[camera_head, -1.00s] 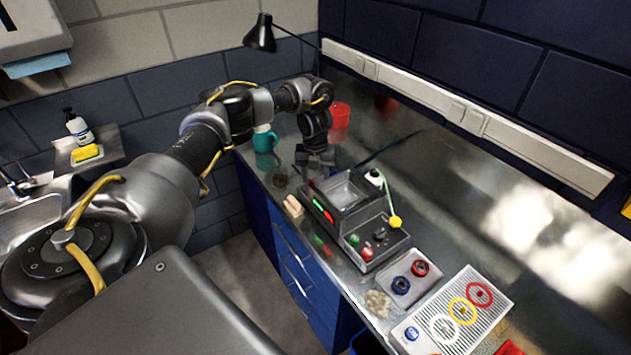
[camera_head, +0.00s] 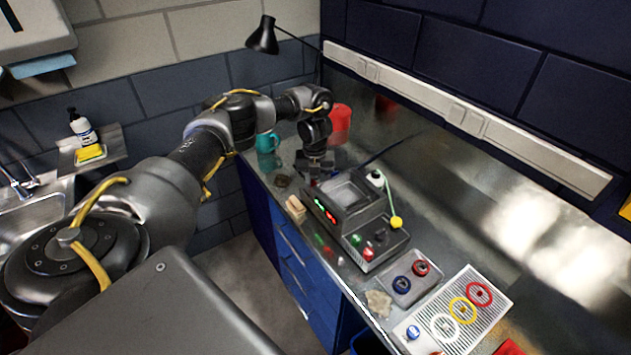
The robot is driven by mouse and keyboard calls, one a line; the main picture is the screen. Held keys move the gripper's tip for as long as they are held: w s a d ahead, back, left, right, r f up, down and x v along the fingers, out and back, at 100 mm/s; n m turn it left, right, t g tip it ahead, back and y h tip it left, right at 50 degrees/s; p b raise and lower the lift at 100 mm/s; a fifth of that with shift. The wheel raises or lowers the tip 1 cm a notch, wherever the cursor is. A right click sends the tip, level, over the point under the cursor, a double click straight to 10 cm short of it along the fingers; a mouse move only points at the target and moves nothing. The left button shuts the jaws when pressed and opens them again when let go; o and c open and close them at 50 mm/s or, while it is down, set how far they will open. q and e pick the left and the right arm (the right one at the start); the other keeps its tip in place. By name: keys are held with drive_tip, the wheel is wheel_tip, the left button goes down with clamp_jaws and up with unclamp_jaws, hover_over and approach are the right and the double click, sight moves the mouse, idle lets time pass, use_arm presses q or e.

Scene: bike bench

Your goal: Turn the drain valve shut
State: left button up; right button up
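A grey bench machine (camera_head: 385,250) with an open basin on top, a red-lit display and several small knobs stands on the metal bench. I cannot make out a drain valve on it; its far end is partly behind my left gripper. My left gripper (camera_head: 312,174) points down at that far end, very close to the machine's far left corner. I cannot tell whether it touches anything, and its fingers are too small and dark to show whether they are open or shut. My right gripper is not in view.
A teal mug (camera_head: 267,142), a red cup (camera_head: 340,118) and a black lamp (camera_head: 263,38) stand near the arm. A yellow-ended cord hangs at the machine's right. The bench's right side is mostly clear.

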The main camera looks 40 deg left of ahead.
use_arm(q)
drive_tip(key=shift+n, duration=0.5)
drive_tip(key=n+p, duration=0.1)
drive_tip(key=n, duration=0.2)
drive_tip(key=shift+r+n+p, duration=0.1)
drive_tip(key=shift+n+p, duration=0.2)
drive_tip(key=shift+p, duration=0.05)
drive_tip(key=n+p, duration=0.2)
drive_tip(key=n, duration=0.3)
drive_tip(key=shift+n, duration=0.3)
drive_tip(key=shift+n+p, duration=0.55)
drive_tip(key=shift+n, duration=2.15)
drive_tip(key=o, duration=1)
